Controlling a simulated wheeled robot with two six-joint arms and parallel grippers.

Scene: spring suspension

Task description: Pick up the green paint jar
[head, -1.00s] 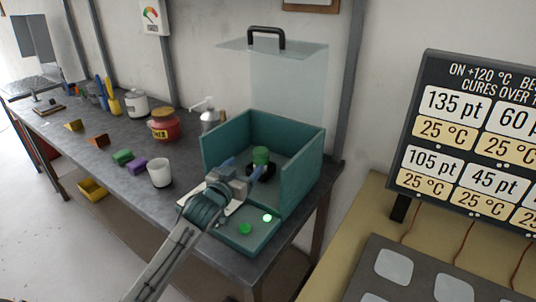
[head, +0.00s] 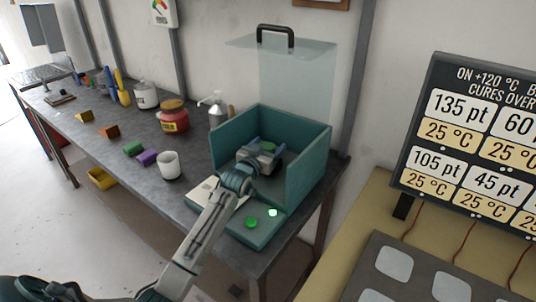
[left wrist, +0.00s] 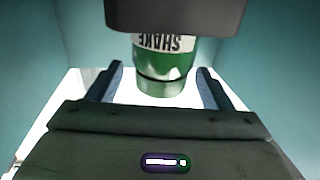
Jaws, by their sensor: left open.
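The green paint jar (head: 268,147) stands inside the teal open-topped box (head: 308,165); in the head view my left gripper hides most of it. In the left wrist view the jar (left wrist: 165,72) shows a white label reading "SHAKE", upside down in the picture. My left gripper (head: 266,152) reaches into the box over its low front side. Its two blue-grey fingers are open, one to each side of the jar in the left wrist view (left wrist: 160,78), with gaps on both sides. My right gripper is not in view.
The box walls stand close around the gripper. A clear cover with a black handle (head: 275,36) is raised behind it. A white cup (head: 168,166) and a red-yellow jar (head: 174,118) stand left of the box.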

